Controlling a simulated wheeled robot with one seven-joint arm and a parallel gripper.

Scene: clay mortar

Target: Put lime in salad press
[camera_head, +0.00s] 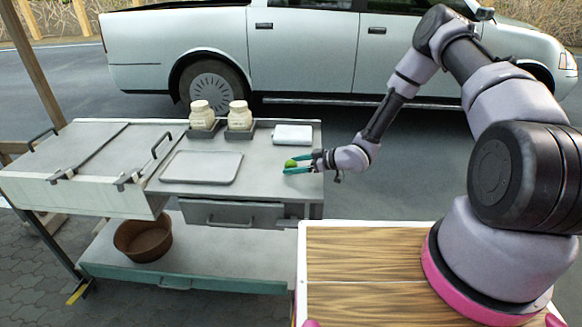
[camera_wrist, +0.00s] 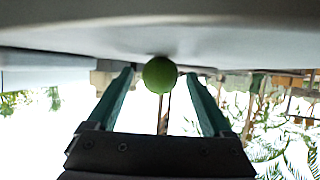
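A green lime (camera_head: 290,164) sits at the right end of the cart's worktop. My gripper (camera_head: 298,165) reaches in low from the right, with its teal fingers around the lime. In the wrist view, the lime (camera_wrist: 160,75) lies between the tips of my open gripper (camera_wrist: 161,80), with a small gap on each side. A brown clay bowl (camera_head: 142,254), a mortar-like vessel, stands on the cart's lower shelf at the left. Nothing is clearly visible inside it. I see no other vessel that could be the salad press.
Behind the lime are a white block (camera_head: 293,134) and two cream jars (camera_head: 202,115) in dark trays. A flat grey tray (camera_head: 201,167) lies left of the lime. A lidded grill section (camera_head: 82,160) fills the cart's left. A drawer (camera_head: 232,213) sits above the lower shelf, which has free room.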

